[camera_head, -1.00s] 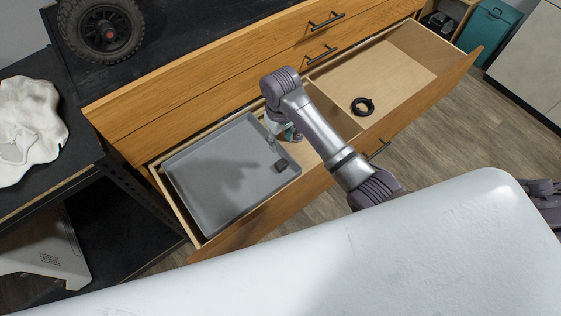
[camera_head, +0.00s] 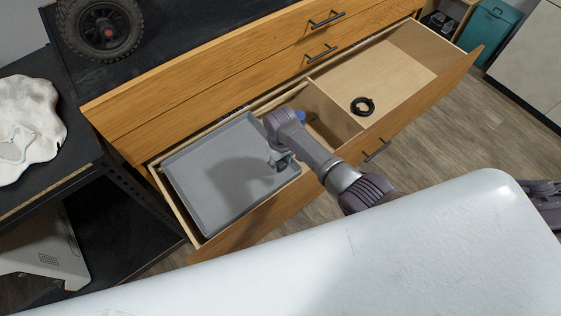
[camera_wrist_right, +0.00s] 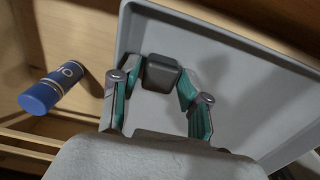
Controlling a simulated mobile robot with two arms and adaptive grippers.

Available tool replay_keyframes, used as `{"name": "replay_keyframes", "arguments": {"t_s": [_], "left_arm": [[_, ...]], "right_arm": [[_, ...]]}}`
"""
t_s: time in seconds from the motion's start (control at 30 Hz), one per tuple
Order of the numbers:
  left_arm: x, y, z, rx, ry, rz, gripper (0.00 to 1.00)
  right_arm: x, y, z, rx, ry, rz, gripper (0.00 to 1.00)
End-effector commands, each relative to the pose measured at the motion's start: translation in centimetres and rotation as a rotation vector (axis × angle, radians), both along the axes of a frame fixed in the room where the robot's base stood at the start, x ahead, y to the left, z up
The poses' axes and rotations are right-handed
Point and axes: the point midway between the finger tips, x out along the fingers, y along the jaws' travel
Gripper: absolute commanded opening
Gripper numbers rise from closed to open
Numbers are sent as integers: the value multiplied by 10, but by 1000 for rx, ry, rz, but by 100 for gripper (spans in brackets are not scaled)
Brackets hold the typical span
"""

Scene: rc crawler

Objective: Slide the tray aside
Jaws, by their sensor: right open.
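The grey tray (camera_head: 205,200) lies in the left part of the open drawer; its corner and floor also show in the right wrist view (camera_wrist_right: 245,95). A small dark block (camera_wrist_right: 161,72) sits on the tray near its right edge. My right gripper (camera_head: 281,161) is over that edge and covers the block in the head view. In the right wrist view my right gripper (camera_wrist_right: 160,80) is open, with one finger on each side of the block. Whether the fingers touch it, I cannot tell. My left gripper is not in view.
A blue can (camera_wrist_right: 52,88) lies in the drawer beside the tray, mostly behind my arm in the head view (camera_head: 300,117). A divider (camera_head: 333,108) separates the right compartment, which holds a black ring (camera_head: 362,106). The drawer front (camera_head: 245,217) stands close by the tray.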

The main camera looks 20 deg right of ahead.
Motion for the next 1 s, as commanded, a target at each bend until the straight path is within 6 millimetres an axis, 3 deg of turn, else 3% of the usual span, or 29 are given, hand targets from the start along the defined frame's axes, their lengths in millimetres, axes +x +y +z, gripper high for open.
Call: {"name": "replay_keyframes", "arguments": {"t_s": [0.2, 0.5, 0.8, 1.0], "left_arm": [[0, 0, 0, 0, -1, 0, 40], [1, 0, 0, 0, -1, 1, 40], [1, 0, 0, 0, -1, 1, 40], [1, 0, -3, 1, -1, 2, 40]], "right_arm": [[0, 0, 0, 0, 0, 0, 46], [0, 0, 0, 0, 1, 0, 0], [1, -3, 0, 0, 1, -1, 0], [10, -28, -1, -3, 1, -3, 0]]}}
